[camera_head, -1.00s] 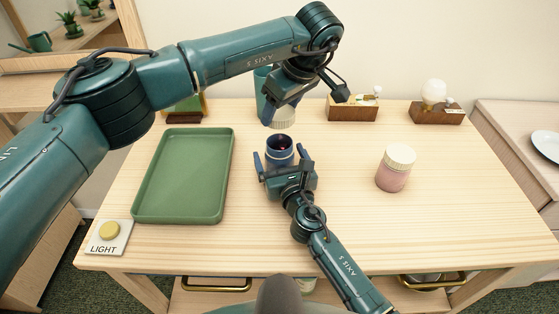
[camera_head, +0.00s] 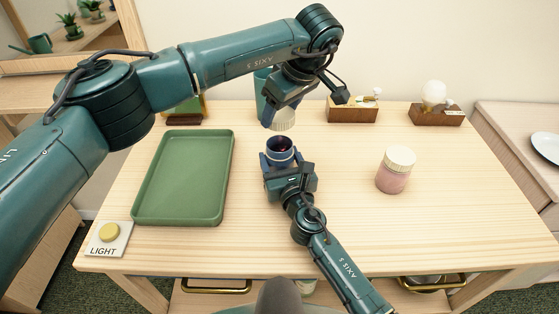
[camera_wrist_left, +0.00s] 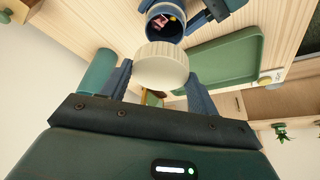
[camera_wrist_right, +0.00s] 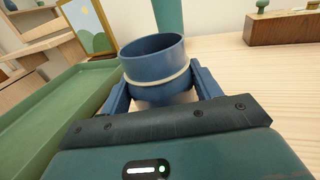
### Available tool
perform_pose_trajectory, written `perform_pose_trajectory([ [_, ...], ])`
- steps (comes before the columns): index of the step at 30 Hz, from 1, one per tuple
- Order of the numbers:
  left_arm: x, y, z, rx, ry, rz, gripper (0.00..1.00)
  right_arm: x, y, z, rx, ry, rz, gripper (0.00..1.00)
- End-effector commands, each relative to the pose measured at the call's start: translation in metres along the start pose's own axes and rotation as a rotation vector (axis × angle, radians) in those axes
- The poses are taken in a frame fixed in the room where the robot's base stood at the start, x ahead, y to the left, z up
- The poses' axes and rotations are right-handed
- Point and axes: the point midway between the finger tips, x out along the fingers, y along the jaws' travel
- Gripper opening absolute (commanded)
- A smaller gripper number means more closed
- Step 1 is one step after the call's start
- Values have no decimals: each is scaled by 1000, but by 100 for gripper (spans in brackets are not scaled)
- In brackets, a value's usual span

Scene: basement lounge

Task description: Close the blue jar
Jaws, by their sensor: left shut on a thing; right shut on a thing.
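The blue jar (camera_head: 281,150) stands open on the table, with something small and reddish visible inside it in the left wrist view (camera_wrist_left: 165,22). My right gripper (camera_wrist_right: 160,92) is shut on the blue jar, one finger on each side; it also shows in the head view (camera_head: 281,160). My left gripper (camera_wrist_left: 158,88) is shut on a cream ribbed lid (camera_wrist_left: 161,65) and holds it above and behind the jar's mouth, apart from it. In the head view the lid (camera_head: 283,125) is partly covered by the left gripper.
A green tray (camera_head: 140,190) lies left of the jar. A pink jar with a cream lid (camera_head: 394,170) stands to the right. A LIGHT button (camera_head: 109,234) is at front left. A teal cup (camera_head: 262,80) and wooden boxes (camera_head: 352,114) (camera_head: 437,117) stand at the back. The table's right front is clear.

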Motion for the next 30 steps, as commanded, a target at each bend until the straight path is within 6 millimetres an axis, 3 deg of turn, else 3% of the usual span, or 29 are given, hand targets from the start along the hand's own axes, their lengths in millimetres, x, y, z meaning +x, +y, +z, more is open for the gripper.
perform_pose_trajectory([
  [12, 43, 0, 20, 1, 5, -2, 40, 0, 0, 0, 0, 1, -1, 22],
  [30, 48, 0, 21, 0, 4, -1, 40, 0, 0, -1, 0, 1, -1, 22],
])
